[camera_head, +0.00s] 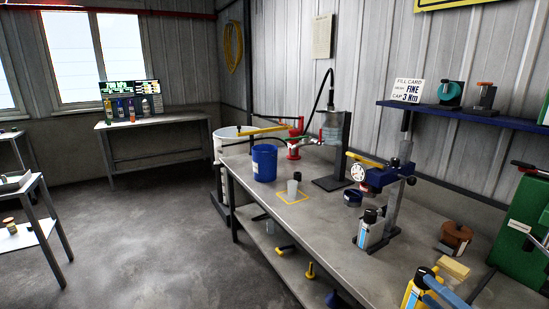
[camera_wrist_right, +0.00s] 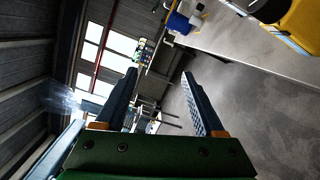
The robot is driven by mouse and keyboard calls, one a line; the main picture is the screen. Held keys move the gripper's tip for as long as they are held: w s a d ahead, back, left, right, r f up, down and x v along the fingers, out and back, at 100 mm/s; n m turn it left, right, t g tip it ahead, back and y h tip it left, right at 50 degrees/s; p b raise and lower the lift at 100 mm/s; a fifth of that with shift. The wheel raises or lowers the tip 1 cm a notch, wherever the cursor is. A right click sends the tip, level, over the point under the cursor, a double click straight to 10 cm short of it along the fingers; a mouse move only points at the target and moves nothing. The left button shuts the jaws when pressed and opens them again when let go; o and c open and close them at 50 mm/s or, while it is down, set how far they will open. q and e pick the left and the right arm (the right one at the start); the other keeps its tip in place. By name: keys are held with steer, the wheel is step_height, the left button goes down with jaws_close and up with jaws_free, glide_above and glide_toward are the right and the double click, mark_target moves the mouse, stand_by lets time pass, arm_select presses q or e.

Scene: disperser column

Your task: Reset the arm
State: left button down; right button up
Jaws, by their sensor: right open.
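My right gripper (camera_wrist_right: 158,75) is open in the right wrist view, with two blue-grey fingers spread apart. Nothing sits between them; the floor and the far windows show beyond. The yellow body also shows at the upper right of the wrist view (camera_wrist_right: 297,22). My left gripper is in neither view.
The grey workbench (camera_head: 240,180) carries a blue bucket (camera_head: 264,163), a translucent cup (camera_head: 292,188), a white-grey bottle (camera_head: 370,230), a disperser stand (camera_head: 392,185) and a brown round item (camera_head: 455,236). A green box (camera_head: 515,225) stands at right.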

steer(key=d+f+m+h, duration=0.55)
steer(key=f+m, duration=0.35)
steer(key=f, duration=0.3)
steer(key=s+f+m+g+h, duration=0.1)
steer(key=s+f+m+g, duration=0.25)
steer(key=f, duration=0.45)
steer(key=s+f+m+g+h, duration=0.2)
steer(key=s+f+m, duration=0.25)
steer(key=f, duration=0.45)
steer(key=s+a+f+m+g, duration=0.3)
steer(key=s+a+f+g, duration=0.15)
steer(key=s+f, duration=0.55)
steer(key=s+a+f+m+g+y, duration=0.1)
steer(key=s+a+f+g, duration=0.2)
steer(key=s+a, duration=0.3)
steer(key=s+a+f+m+g+y, duration=0.1)
steer(key=s+a+f+m+g, duration=0.1)
steer(key=s+a+f, duration=0.4)
steer(key=s, duration=0.4)
steer(key=shift+s+a+f+g, duration=0.15)
steer(key=shift+s+a+g, duration=0.1)
steer(key=shift+a+g, duration=0.15)
